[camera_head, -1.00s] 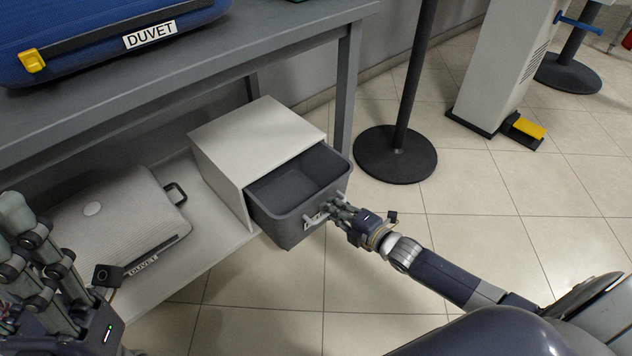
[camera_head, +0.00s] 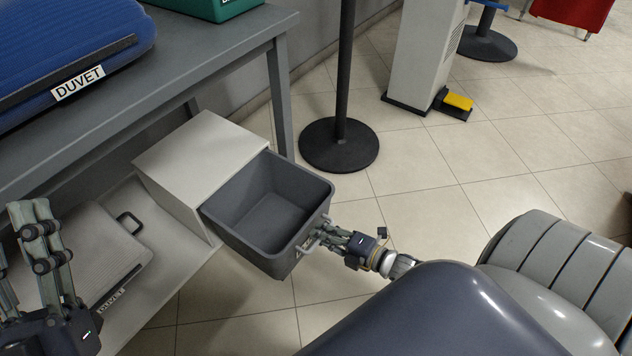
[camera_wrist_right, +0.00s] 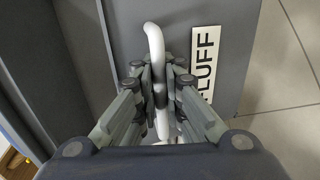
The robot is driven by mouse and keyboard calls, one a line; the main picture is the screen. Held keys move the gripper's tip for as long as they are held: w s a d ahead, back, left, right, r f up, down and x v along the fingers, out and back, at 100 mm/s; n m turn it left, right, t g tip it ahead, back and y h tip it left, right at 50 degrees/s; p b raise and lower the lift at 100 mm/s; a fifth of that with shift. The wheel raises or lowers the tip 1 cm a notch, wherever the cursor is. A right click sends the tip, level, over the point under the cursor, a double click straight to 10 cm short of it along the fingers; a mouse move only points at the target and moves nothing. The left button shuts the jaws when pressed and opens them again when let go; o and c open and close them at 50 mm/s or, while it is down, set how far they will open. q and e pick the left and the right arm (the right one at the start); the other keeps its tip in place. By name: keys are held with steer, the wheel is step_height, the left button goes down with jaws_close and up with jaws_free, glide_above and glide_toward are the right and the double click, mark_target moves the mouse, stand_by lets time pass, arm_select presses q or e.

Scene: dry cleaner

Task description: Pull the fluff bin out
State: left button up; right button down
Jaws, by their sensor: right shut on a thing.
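The fluff bin (camera_head: 262,255) is a dark grey, empty drawer-like bin. It sticks far out of a light grey housing (camera_head: 200,152) on the lower shelf, and its inside is open to view. My right gripper (camera_head: 318,238) is at the bin's front, shut on its pale handle. In the right wrist view the fingers close around the white handle (camera_wrist_right: 153,45), beside the label (camera_wrist_right: 205,62) reading "FLUFF". My left gripper (camera_head: 38,225) is at the lower left, over the shelf, away from the bin; its fingers point up and look apart, with nothing between them.
A grey duvet case (camera_head: 85,255) lies on the lower shelf left of the housing. A blue duvet case (camera_head: 70,50) and a green box (camera_head: 205,8) are on the table above. A black post base (camera_head: 339,145) stands behind the bin.

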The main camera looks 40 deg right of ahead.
steer(key=shift+s+r, duration=0.1)
stand_by(0.3)
steer(key=c, duration=1.7)
jaws_free()
steer(key=v, duration=1.2)
